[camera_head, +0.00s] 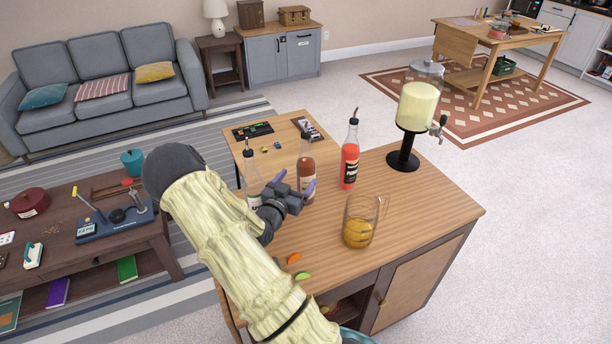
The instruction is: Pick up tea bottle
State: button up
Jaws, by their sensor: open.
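A bottle with brown contents (306,167), which looks like the tea bottle, stands upright on the wooden cabinet top (430,200). My gripper (296,183) is open, its two purple-tipped fingers pointing toward the brown bottle. The fingers are in front of or beside its lower part; I cannot tell whether they touch it. A clear bottle (252,178) stands to the left, partly hidden by my arm and gripper. A bottle with red contents (349,157) stands to the right of the brown one.
A glass mug with amber contents (359,226) stands right of my gripper. A drink dispenser (417,102) stands at the cabinet's back right. Orange (293,258) and green (303,276) pieces lie near the front edge. The cabinet top's right side is clear. A low table (283,152) stands behind.

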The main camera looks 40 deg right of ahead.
aim_at(308, 165)
jog(key=shift+x, duration=1.15)
jog(key=shift+w, duration=0.1)
jog(key=shift+d+r, duration=0.15)
jog(key=shift+d, duration=0.1)
jog(key=p+x, duration=0.1)
jog(key=x, duration=0.1)
jog(key=p+x, duration=0.1)
jog(key=x, duration=0.1)
jog(key=shift+d+r, duration=0.2)
jog(key=shift+r, duration=0.2)
jog(key=shift+d+f, duration=0.1)
jog(key=shift+d, duration=0.1)
